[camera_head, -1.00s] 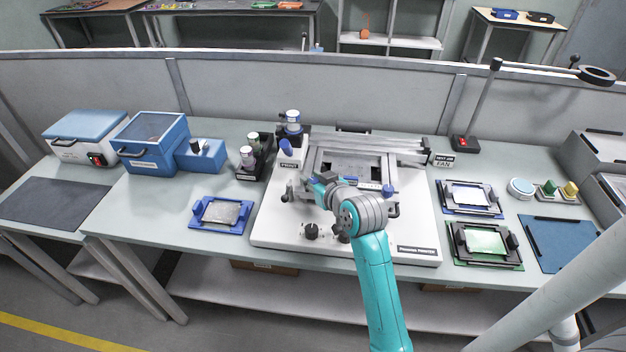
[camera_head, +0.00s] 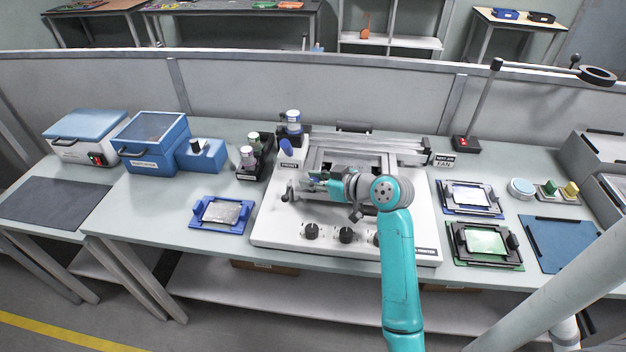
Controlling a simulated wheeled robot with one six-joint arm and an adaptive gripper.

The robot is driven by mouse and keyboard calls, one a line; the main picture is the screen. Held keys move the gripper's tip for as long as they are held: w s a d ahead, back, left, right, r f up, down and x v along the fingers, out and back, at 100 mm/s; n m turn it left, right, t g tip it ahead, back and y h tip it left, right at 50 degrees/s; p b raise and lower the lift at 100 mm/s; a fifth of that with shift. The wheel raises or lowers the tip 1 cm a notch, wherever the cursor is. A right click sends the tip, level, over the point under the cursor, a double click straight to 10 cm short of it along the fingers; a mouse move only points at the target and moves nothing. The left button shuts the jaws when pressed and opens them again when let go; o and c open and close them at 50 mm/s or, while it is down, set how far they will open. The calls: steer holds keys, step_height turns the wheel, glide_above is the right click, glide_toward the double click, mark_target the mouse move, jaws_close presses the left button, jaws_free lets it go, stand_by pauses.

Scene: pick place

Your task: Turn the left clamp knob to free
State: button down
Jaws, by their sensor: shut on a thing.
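The printer (camera_head: 270,225) is a white machine in the middle of the bench, with a grey metal frame (camera_head: 382,152) on top. My gripper (camera_head: 314,181) is at the front left corner of this frame, reaching in from the right with its fingers pointing left. It is shut on the left clamp knob, which is small and mostly hidden by the fingers; only a bit of blue shows there. The knob's exact angle cannot be told. My wrist and forearm cover the front right of the frame, so the right clamp knob is hidden.
Black dial knobs (camera_head: 312,231) line the printer's front. A dark lever (camera_head: 287,192) stands left of my gripper. A blue fixture (camera_head: 221,214) lies left, bottles (camera_head: 247,157) behind it. Board fixtures (camera_head: 472,198) lie right. A lamp (camera_head: 597,76) hangs at the far right.

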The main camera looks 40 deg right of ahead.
steer(key=c, duration=0.9)
jaws_free()
steer(key=shift+o, duration=0.2)
steer(key=v, duration=1.2)
